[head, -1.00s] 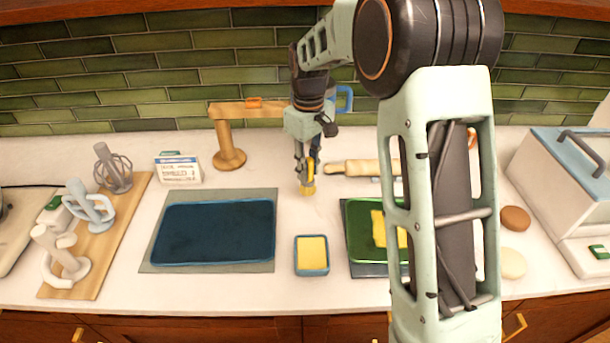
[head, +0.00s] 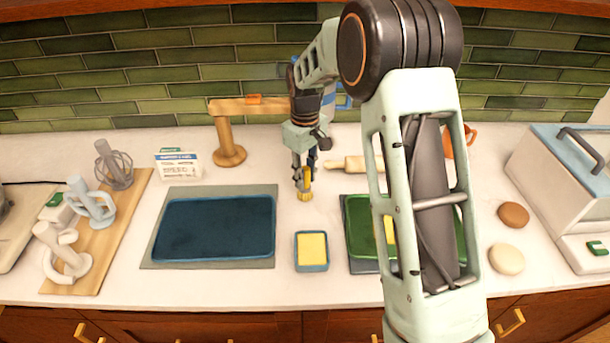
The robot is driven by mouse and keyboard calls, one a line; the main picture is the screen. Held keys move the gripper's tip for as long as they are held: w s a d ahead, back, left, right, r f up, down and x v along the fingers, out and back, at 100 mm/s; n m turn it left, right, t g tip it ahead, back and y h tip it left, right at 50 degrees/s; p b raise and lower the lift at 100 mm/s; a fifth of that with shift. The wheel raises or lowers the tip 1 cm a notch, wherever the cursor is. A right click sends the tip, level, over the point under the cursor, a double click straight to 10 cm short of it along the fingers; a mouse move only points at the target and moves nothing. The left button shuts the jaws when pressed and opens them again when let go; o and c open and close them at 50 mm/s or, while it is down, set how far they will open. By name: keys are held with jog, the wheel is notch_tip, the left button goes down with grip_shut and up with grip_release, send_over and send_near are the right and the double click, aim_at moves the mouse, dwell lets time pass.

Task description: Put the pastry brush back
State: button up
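My gripper (head: 304,172) points down over the back middle of the counter, between the wooden stand and the rolling pin. It looks shut on the pastry brush (head: 305,195), whose yellow bristle end shows below the fingers, pointing down. The fingers hide most of the brush. I cannot tell whether the bristles touch the counter. The wooden stand (head: 226,140) has a round base, a post and an arm reaching right, with a small orange piece (head: 254,98) on top. The arm's right end is close to my wrist.
A blue tray (head: 215,228) lies on a grey mat, front left of my gripper. A small dish with yellow contents (head: 311,250) is in front. A green tray (head: 361,232) and rolling pin (head: 350,163) lie to the right, partly behind my arm.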

jog(key=o, duration=0.3)
jog(key=shift+r, duration=0.1)
notch_tip(320, 180, up, 12)
jog(key=shift+r, duration=0.1)
dwell(0.4)
